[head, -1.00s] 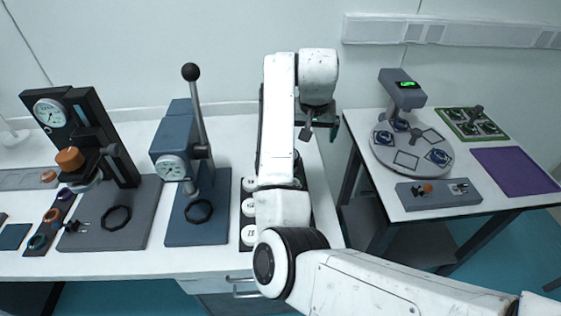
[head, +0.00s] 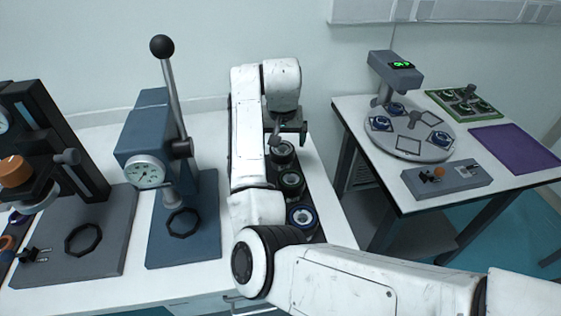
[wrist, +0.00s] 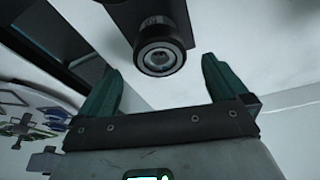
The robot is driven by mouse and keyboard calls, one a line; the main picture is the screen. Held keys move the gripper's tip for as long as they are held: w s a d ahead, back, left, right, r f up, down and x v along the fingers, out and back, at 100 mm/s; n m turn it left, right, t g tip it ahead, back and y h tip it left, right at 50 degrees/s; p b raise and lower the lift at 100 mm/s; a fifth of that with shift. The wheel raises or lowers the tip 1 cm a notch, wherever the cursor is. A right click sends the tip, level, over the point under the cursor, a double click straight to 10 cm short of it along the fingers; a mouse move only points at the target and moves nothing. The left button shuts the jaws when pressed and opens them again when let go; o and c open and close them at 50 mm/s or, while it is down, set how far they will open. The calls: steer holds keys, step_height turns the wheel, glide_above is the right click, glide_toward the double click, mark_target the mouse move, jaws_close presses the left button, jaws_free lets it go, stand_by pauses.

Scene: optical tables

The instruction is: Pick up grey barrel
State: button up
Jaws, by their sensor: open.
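The grey barrel (head: 282,153) appears to be the farthest of the barrels in the dark rack right of my forearm. In the wrist view a dark barrel (wrist: 160,45) with a grey ring and glassy end shows just beyond the fingertips, roughly midway between them; it seems to be the same one. My gripper (wrist: 160,66) is open, its teal fingers apart on either side with nothing held. In the head view my gripper (head: 290,132) is just above and behind the grey barrel, partly hidden by my arm.
A green-ringed barrel (head: 291,182) and a blue-ringed barrel (head: 302,216) stand nearer in the same row. A blue lever press (head: 150,150) stands close left of my arm. At right, another table holds a round grey stage (head: 408,140) and a purple mat (head: 518,146).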

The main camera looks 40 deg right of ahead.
mark_target(282, 148)
steer(key=shift+p+x, duration=0.4)
steer(key=shift+x, duration=3.45)
steer(key=shift+w+d, duration=0.1)
steer(key=shift+w, duration=0.05)
steer(key=shift+c, duration=0.5)
steer(key=shift+r, duration=0.1)
steer(key=c, duration=1)
